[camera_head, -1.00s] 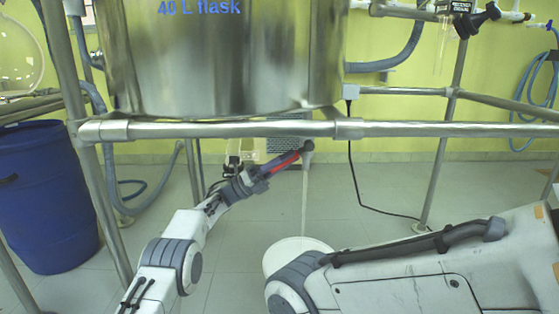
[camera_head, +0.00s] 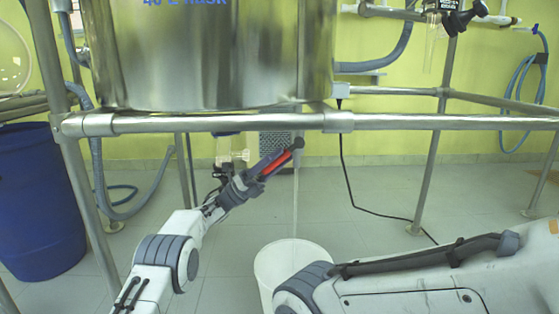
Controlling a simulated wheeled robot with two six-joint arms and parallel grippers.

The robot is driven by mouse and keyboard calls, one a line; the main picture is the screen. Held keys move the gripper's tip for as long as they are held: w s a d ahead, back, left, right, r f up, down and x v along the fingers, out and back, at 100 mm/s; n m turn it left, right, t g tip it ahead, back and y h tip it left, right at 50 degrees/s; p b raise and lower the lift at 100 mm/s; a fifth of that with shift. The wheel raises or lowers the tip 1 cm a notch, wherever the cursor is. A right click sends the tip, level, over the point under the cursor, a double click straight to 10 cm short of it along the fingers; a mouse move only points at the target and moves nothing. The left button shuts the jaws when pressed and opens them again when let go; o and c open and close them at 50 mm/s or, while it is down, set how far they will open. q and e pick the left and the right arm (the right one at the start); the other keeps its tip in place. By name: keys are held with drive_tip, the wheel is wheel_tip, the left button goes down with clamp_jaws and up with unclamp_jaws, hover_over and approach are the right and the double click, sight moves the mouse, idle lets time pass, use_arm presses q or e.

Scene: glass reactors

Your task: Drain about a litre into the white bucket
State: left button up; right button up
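The steel vessel marked as a flask (camera_head: 205,60) fills the upper left, behind a horizontal rail. Below it, a dark drain outlet end (camera_head: 297,145) has a red lever (camera_head: 279,164). A thin pale stream (camera_head: 296,195) falls from the outlet into the white bucket (camera_head: 272,262) on the floor. The bucket stands upright; my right arm hides its right and lower part, and its liquid level is not visible. My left gripper (camera_head: 272,163) is at the red lever, a dark finger along it; whether it is clamped is unclear. My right gripper is out of view.
The steel frame rail (camera_head: 420,123) crosses above my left gripper, with a post at the left. A blue barrel (camera_head: 38,205) stands at the far left. A black cable (camera_head: 352,190) runs down to the floor.

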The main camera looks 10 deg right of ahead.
sight(262, 172)
use_arm(q)
drive_tip(key=p+v, duration=0.4)
drive_tip(key=v, duration=0.5)
drive_tip(key=shift+a+f, duration=0.15)
drive_tip(key=shift+a, duration=0.2)
drive_tip(key=shift+a+f, duration=0.25)
drive_tip(key=shift+f, duration=0.05)
